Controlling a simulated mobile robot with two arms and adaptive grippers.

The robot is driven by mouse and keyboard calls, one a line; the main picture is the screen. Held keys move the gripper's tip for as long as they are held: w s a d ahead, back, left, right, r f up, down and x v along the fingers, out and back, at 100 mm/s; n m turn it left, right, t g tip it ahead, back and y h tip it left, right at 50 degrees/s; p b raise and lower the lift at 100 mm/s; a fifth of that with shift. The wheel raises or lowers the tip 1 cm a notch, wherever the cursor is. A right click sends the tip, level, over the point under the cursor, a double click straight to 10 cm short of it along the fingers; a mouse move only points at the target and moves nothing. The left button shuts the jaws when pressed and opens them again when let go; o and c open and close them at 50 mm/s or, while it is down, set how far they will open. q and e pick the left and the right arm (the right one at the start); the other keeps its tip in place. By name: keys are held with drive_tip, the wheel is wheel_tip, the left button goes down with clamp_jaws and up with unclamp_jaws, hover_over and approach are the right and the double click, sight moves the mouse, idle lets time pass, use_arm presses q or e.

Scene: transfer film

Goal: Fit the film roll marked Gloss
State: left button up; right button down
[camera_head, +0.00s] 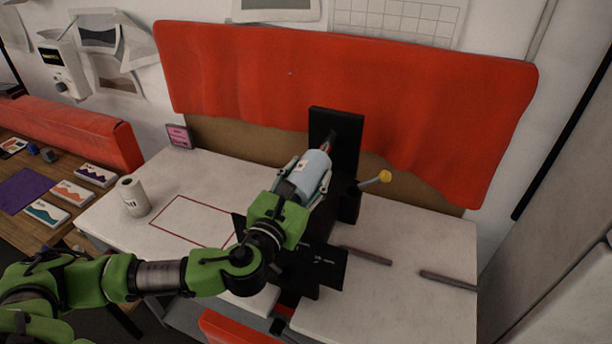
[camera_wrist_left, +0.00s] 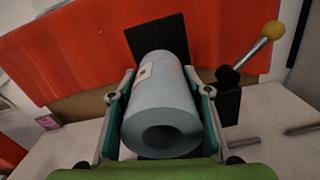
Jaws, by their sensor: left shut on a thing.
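My left gripper (camera_head: 303,180) is shut on a pale blue film roll (camera_head: 315,165), with a finger on each side of it. In the left wrist view the roll (camera_wrist_left: 160,95) lies lengthwise between the fingers, its hollow core facing the camera. A small label sits on its side; its writing is too small to read. The roll's far end is close to the upright black plate (camera_head: 347,128) of the machine; I cannot tell whether they touch. A lever with a yellow knob (camera_head: 384,176) sticks out right of the plate. My right gripper is not in view.
A white roll (camera_head: 133,197) stands upright on the white table (camera_head: 300,325) at left, near an empty red outlined rectangle (camera_head: 196,221). Two dark bars (camera_head: 447,280) lie at right. A red cloth (camera_head: 345,105) hangs behind. A pink sign (camera_head: 180,137) stands at the back left.

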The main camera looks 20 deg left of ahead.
sight(325, 146)
use_arm(q)
drive_tip(key=shift+w+d+r+p, duration=0.1)
drive_tip(key=shift+w+p, duration=0.05)
drive_tip(key=shift+w, duration=2.7)
drive_tip(key=shift+w+d+p, duration=0.1)
drive_tip(key=shift+w+p, duration=0.05)
drive_tip(key=shift+w, duration=2.65)
drive_tip(key=o, duration=1.6)
drive_tip(key=shift+s, duration=0.1)
drive_tip(key=shift+s, duration=0.25)
drive_tip(key=s, duration=1.1)
drive_tip(key=shift+s+a, duration=0.2)
drive_tip(key=shift+a, duration=0.05)
